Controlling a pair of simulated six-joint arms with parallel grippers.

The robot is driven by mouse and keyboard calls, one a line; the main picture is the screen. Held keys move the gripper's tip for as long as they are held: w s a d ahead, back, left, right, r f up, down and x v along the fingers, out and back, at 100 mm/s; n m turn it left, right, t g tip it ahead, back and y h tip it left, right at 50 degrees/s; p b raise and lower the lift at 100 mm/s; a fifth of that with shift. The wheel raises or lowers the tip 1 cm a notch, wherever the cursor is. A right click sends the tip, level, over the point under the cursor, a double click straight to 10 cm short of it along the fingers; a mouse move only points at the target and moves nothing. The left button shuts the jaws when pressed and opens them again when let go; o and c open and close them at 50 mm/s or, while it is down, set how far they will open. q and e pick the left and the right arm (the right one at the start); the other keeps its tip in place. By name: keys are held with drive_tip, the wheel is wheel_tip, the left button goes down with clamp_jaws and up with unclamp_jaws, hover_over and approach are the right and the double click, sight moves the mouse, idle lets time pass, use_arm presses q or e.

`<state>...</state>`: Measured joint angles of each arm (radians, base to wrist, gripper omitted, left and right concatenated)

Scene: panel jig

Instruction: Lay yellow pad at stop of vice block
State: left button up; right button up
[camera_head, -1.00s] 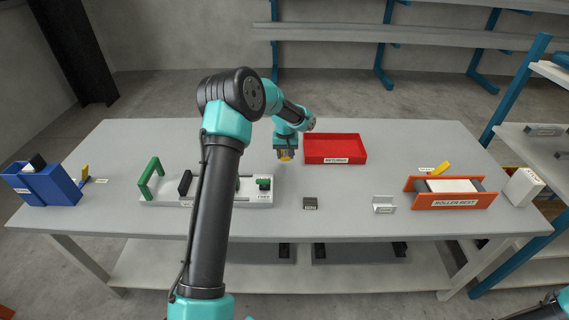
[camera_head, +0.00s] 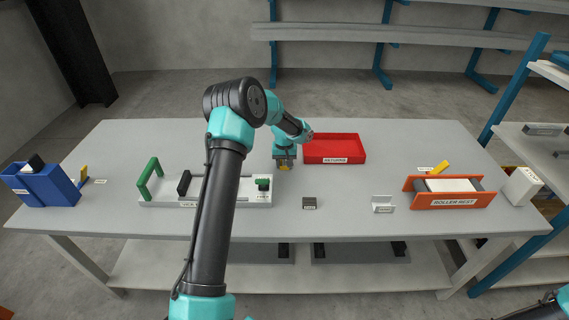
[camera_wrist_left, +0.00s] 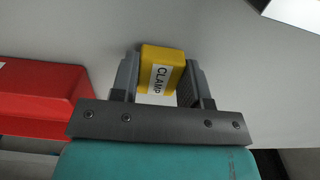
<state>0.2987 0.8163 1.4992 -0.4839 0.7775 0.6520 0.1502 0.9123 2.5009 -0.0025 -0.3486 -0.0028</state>
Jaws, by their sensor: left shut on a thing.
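My left gripper (camera_head: 284,164) is shut on a yellow pad (camera_wrist_left: 162,69), held between both fingers, with a white CLAMP label showing in the left wrist view. In the head view the yellow pad (camera_head: 284,167) hangs above the table, behind and right of the vice block's end. The vice block (camera_head: 255,197) is a long pale base with a green handle (camera_head: 150,178) at the left, a black upright block (camera_head: 184,183) and a small green-topped piece (camera_head: 263,183) at the right. My left arm hides its middle. My right gripper is out of view.
A red tray (camera_head: 335,160) stands behind and right of the gripper. A small dark block (camera_head: 309,203), a white card stand (camera_head: 383,204) and the orange roller rest (camera_head: 452,201) lie to the right. A blue bin (camera_head: 42,186) stands far left. The table's middle is mostly clear.

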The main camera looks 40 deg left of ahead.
use_arm(q)
drive_tip(key=shift+f, duration=0.1)
drive_tip(key=o, duration=0.9)
wheel_tip(320, 180, up, 12)
idle(0.3)
idle(0.3)
